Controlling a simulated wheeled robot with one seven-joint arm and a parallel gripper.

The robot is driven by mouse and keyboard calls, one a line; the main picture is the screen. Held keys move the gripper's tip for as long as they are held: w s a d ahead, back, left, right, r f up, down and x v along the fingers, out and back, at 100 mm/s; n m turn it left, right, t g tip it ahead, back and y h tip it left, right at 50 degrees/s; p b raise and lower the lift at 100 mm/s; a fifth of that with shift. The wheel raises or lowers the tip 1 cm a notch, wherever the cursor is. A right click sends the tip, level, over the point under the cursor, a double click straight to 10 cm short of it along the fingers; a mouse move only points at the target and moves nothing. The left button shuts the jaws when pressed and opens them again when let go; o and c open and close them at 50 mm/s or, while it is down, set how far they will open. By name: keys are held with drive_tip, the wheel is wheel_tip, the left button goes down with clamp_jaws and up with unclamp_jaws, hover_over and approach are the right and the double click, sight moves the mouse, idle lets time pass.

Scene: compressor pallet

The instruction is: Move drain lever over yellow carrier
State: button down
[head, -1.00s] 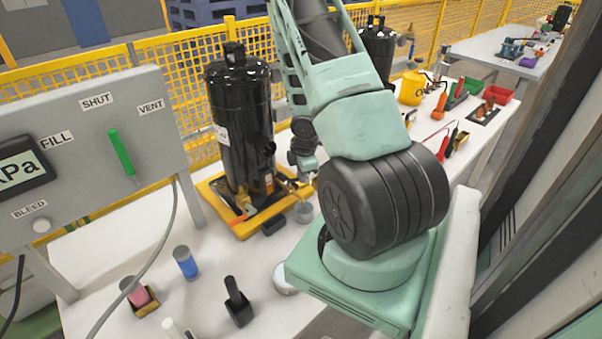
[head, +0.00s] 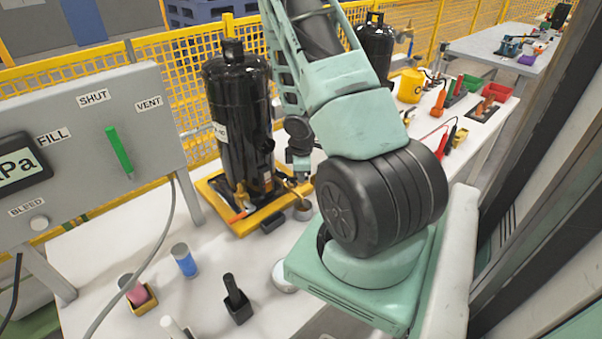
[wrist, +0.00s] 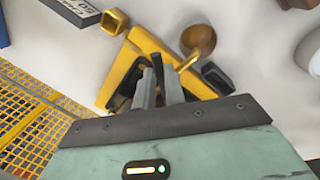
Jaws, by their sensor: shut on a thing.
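The yellow carrier (head: 220,216) lies on the white bench under the tall black compressor (head: 238,120). It also shows in the wrist view (wrist: 118,74). My gripper (head: 298,178) is at the carrier's right side, beside the brass fittings at the compressor's foot. In the wrist view my gripper (wrist: 160,80) is shut low over the carrier, next to a thin brass piece (wrist: 188,63). The drain lever is hidden between the fingers, so its angle cannot be told. A small cup (wrist: 198,40) stands by the brass piece.
A dark block (wrist: 216,78) sits close beside the gripper. The control panel (head: 80,150), with a green lever (head: 119,150), stands at left. A blue can (head: 185,262) and black holder (head: 237,300) are in front. Yellow mesh fencing (head: 180,80) runs behind.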

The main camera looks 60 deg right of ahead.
drive_tip(key=c, duration=1.5)
unclamp_jaws()
drive_tip(key=shift+r, duration=0.1)
drive_tip(key=a+r+p, duration=0.1)
drive_tip(key=r+p, duration=0.1)
drive_tip(key=r, duration=0.3)
drive_tip(key=s+a+r+p, duration=0.1)
drive_tip(key=r+p, duration=0.1)
drive_tip(key=r, duration=0.4)
drive_tip(key=a+r+p, duration=0.1)
drive_tip(key=r+p, duration=0.1)
drive_tip(key=r, duration=0.4)
drive_tip(key=shift+s, duration=0.4)
drive_tip(key=w+a+r, duration=0.3)
drive_tip(key=a, duration=0.8)
drive_tip(key=w+a+r, duration=0.3)
drive_tip(key=w+a, duration=0.1)
drive_tip(key=a, duration=0.7)
drive_tip(key=s+a+r, duration=0.1)
drive_tip(key=s+a, duration=0.4)
drive_tip(key=a, duration=0.2)
drive_tip(key=s+a+r+n+y+b, duration=0.1)
drive_tip(key=s+a+r, duration=0.1)
drive_tip(key=s+a, duration=0.3)
drive_tip(key=s+a+r+g+y, duration=0.1)
drive_tip(key=s+a, duration=0.4)
drive_tip(key=a, duration=0.6)
drive_tip(key=shift+s+r+b, duration=0.35)
drive_tip(key=shift+s+r, duration=0.05)
drive_tip(key=shift+r, duration=0.1)
